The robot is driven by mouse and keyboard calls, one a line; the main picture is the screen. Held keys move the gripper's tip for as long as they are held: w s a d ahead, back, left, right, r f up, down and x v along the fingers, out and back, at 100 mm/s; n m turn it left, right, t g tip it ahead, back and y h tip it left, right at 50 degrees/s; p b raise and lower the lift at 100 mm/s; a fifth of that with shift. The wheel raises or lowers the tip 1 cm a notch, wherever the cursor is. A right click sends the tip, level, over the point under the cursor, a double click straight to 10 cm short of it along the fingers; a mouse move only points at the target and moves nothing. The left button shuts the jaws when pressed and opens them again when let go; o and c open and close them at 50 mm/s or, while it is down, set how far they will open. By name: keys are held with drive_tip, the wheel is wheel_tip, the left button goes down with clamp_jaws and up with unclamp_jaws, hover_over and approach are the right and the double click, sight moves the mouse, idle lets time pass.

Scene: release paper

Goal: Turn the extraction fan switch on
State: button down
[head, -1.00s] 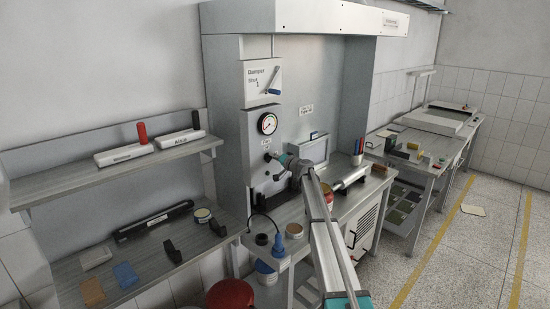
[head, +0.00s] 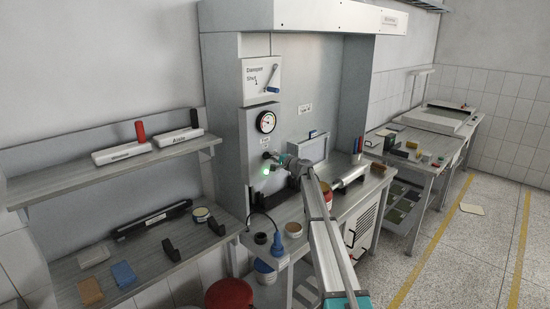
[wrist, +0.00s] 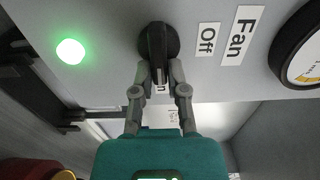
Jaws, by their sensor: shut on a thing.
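The fan switch is a black rotary knob (wrist: 157,42) on the grey panel, at top centre in the wrist view. Its handle points down the picture towards a partly covered label between my fingers, of which an "n" shows. An "Off" label (wrist: 207,39) and a "Fan" label (wrist: 240,35) are to its right. A round lamp (wrist: 70,51) left of the knob glows green; it also shows lit in the head view (head: 265,171). My gripper (wrist: 158,70) is shut on the knob's handle, one finger on each side. In the head view my gripper (head: 271,157) is against the panel.
A dial gauge (head: 266,121) is above the switch. The damper lever (head: 271,78) is higher on the cabinet. A blue-handled tool (head: 277,243) and open tins stand on the bench below. A red stool (head: 229,294) is in front.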

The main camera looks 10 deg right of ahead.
drive_tip(key=shift+w+a+r, duration=0.15)
drive_tip(key=shift+w+a, duration=0.2)
drive_tip(key=c, duration=0.7)
unclamp_jaws()
drive_tip(key=shift+s, duration=0.1)
drive_tip(key=shift+o, duration=0.2)
drive_tip(key=shift+a+f, duration=0.1)
drive_tip(key=shift+f, duration=0.1)
drive_tip(key=shift+r, duration=0.1)
drive_tip(key=shift+s+d, duration=0.1)
drive_tip(key=shift+d, duration=0.1)
drive_tip(key=v, duration=1.1)
drive_tip(key=shift+s+d, duration=0.2)
drive_tip(key=shift+s, duration=0.15)
